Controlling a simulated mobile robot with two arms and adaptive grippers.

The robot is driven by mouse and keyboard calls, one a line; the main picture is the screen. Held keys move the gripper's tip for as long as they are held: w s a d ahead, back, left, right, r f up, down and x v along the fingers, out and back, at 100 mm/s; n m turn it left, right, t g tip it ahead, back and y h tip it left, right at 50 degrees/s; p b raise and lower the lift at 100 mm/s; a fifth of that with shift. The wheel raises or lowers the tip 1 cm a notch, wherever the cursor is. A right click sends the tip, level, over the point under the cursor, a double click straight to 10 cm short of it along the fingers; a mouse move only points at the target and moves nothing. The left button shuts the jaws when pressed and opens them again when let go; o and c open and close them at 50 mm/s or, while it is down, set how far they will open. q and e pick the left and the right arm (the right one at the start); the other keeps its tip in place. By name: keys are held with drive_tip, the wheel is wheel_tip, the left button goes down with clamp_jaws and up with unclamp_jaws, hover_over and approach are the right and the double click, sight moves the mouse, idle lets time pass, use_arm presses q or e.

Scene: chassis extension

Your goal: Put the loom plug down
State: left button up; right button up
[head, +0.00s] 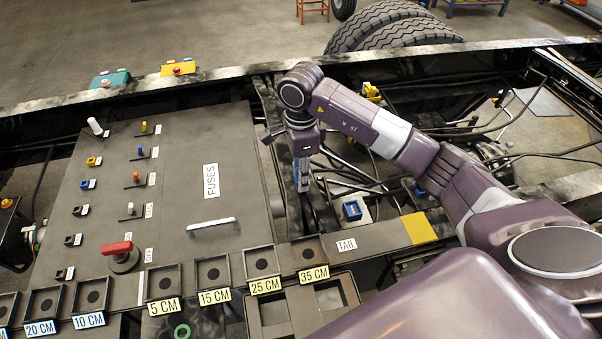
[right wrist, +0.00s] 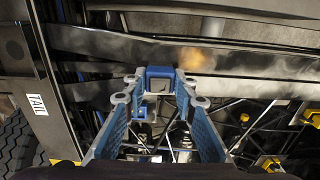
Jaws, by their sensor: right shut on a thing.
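My right gripper (head: 302,178) points down over the dark chassis channel, to the right of the fuse panel. In the right wrist view its two blue fingers (right wrist: 160,92) are shut on the loom plug (right wrist: 159,73), a small dark blue block between the fingertips. In the head view the plug is mostly hidden by the fingers, and I cannot tell whether it touches anything below. My left gripper is not in view.
A blue socket-like box (head: 352,210) stands right of the gripper on a light plate. The fuse panel (head: 185,190) with a handle lies left. A TAIL-labelled bar (head: 378,238) and several square holders run along the front. Cables and dark rails crowd the channel.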

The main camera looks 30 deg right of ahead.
drive_tip(key=shift+f, duration=0.15)
drive_tip(key=o, duration=1.1)
